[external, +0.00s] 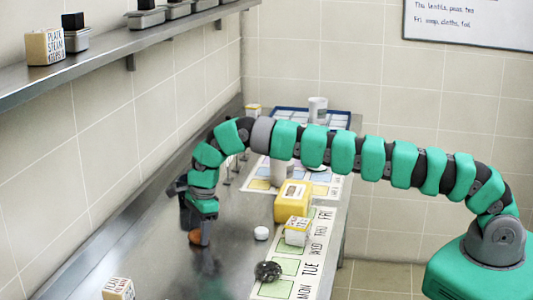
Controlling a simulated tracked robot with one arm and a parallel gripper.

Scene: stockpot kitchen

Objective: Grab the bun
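A small orange-brown round thing, which looks like the bun (194,237), is on the steel counter. My gripper (202,233) points down right at it, with a grey finger at the bun's right side. The finger covers part of the bun. From this view I cannot tell whether the fingers are apart or closed on it, nor whether it touches the counter.
A small white round item (261,233) and a dark round item (268,271) lie to the right. A weekday strip (311,262), a yellow box (292,200) and a labelled cube (298,231) line the counter's right side. Another cube (118,289) stands at the front. A shelf (110,52) runs along the left wall.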

